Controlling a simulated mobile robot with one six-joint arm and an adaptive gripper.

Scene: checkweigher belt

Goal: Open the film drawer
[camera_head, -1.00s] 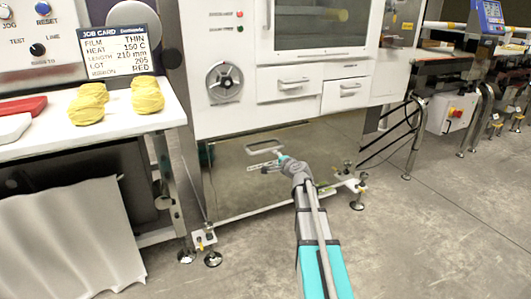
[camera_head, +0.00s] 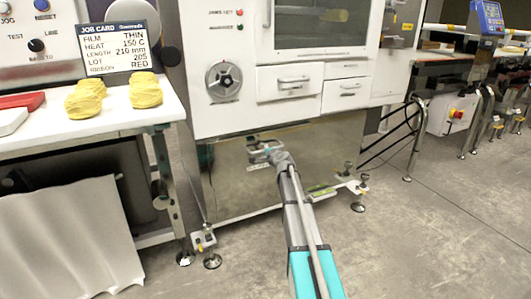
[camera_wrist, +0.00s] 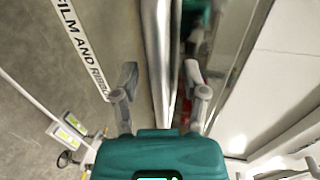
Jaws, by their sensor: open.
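The film drawer (camera_head: 235,185) is the wide, shiny steel front low on the white machine; it looks flush with the frame, so shut. Its lettering, starting "FILM AND" (camera_wrist: 80,45), shows in the wrist view, partly cut off. My gripper (camera_head: 264,155) is at the upper middle of this front, by the handle, which it largely covers in the head view. In the wrist view my gripper (camera_wrist: 162,85) is open, and a pale metal bar, apparently the handle (camera_wrist: 157,60), runs between its two fingers. Neither finger is clearly touching it.
Two small white drawers with handles (camera_head: 292,84) (camera_head: 345,94) and a round dial (camera_head: 223,80) sit above. A white table (camera_head: 100,130) with yellow rolls stands left. Levelling feet (camera_head: 358,206) flank the drawer front. The floor (camera_head: 420,240) before it is clear on the right.

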